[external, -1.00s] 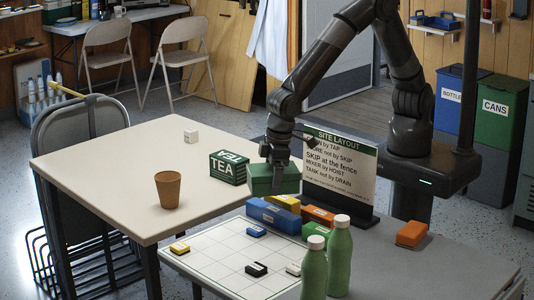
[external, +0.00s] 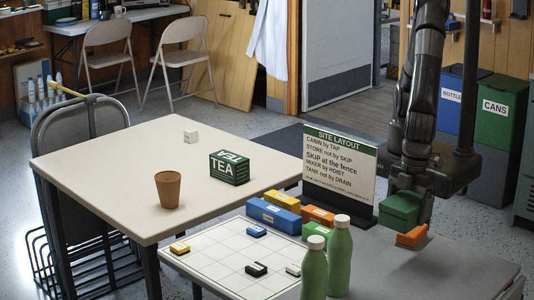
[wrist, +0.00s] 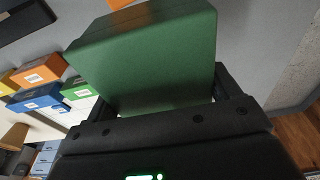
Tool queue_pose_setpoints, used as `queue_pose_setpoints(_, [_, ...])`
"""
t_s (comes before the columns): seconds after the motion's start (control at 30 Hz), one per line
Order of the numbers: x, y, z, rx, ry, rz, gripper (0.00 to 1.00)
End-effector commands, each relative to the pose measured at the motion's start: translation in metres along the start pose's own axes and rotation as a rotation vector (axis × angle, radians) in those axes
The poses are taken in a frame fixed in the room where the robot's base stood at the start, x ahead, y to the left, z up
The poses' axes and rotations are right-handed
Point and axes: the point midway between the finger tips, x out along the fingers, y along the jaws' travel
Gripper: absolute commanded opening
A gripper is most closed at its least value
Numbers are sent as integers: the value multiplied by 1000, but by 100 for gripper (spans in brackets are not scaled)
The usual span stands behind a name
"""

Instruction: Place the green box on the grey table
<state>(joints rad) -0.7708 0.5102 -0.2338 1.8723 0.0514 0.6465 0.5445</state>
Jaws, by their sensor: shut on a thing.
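Two green bottles (external: 340,250) stand at the front beside the white grid board (external: 222,262). Several coloured blocks lie behind the board. A tea box (external: 229,168) and cup (external: 168,190) stand on the cream table.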

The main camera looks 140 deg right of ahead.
Motion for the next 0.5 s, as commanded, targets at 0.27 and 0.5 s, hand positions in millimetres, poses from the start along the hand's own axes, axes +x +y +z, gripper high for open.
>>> queue_pose_setpoints(0.27, [4,-15,6,-14,1,-2,50])
queue_pose_setpoints(0.5, [34,-65,18,-16,1,-1,50])
